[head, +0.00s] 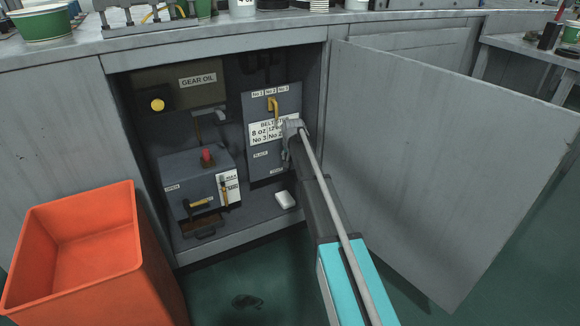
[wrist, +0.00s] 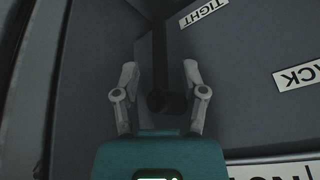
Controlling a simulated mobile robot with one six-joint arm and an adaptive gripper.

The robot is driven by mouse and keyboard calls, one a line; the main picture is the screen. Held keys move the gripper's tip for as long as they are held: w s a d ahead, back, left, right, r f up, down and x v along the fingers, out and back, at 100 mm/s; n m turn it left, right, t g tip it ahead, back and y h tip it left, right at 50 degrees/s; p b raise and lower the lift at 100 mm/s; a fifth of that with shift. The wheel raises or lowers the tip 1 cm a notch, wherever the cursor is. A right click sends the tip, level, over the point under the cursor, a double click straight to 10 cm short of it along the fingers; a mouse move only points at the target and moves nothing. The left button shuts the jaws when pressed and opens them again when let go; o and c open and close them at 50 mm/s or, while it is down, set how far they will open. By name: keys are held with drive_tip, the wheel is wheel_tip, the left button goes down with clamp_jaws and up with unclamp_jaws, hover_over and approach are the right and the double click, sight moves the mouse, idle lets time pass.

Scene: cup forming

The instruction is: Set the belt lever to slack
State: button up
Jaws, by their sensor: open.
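In the wrist view a dark bar with a round end (wrist: 166,103), apparently the belt lever, runs down between my fingers. A "TIGHT" label (wrist: 208,12) lies right of its upper part, and a partly cut-off label ending "ACK" (wrist: 298,78) lies further right. My gripper (wrist: 160,75) is open, one finger on each side of the bar; contact cannot be told. In the head view my gripper (head: 293,128) is at the panel's right side and hides the lever.
A yellow hook (head: 273,104) is above the plate. A grey box with a red knob (head: 207,157) stands left of the panel. The open cabinet door (head: 430,150) bounds the right side. An orange bin (head: 85,250) stands at the front left.

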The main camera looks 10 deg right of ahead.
drive_tip(key=shift+b+x, duration=1.2)
drive_tip(key=shift+x, duration=0.5)
drive_tip(key=shift+c, duration=0.2)
clamp_jaws()
